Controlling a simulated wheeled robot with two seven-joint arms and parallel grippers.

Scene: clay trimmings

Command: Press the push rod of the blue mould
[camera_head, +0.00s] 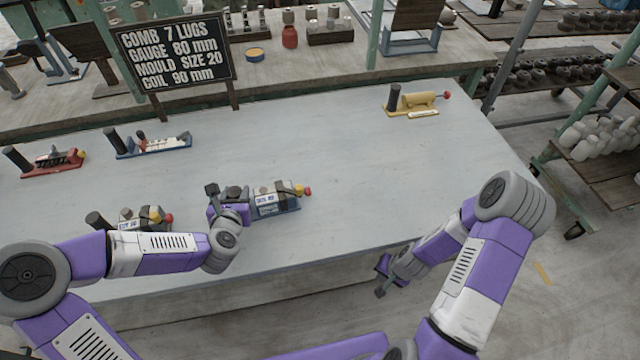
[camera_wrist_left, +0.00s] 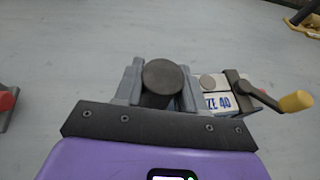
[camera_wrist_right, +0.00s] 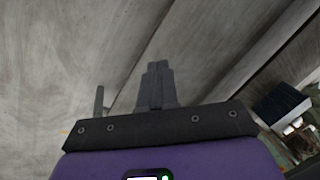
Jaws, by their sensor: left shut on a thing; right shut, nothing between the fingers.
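A mould with a blue base (camera_head: 276,203) lies on the table in front of my left gripper (camera_head: 228,198). It has a pale block, a crank with a yellow knob and a red-tipped end. In the left wrist view its label reads "ZE 40" (camera_wrist_left: 217,102) and the left fingers are shut on its dark round upright handle (camera_wrist_left: 166,76). Another mould on a blue base (camera_head: 152,146) lies farther back on the left, with a black post. My right gripper (camera_head: 384,280) is shut and empty, just off the table's front edge; its closed fingers show in the right wrist view (camera_wrist_right: 156,86).
A red mould (camera_head: 50,163) lies far left, another labelled mould (camera_head: 135,220) behind my left forearm, a yellow mould (camera_head: 415,102) at the back right. A black sign (camera_head: 175,55) reads mould size 20. The table's right half is largely clear.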

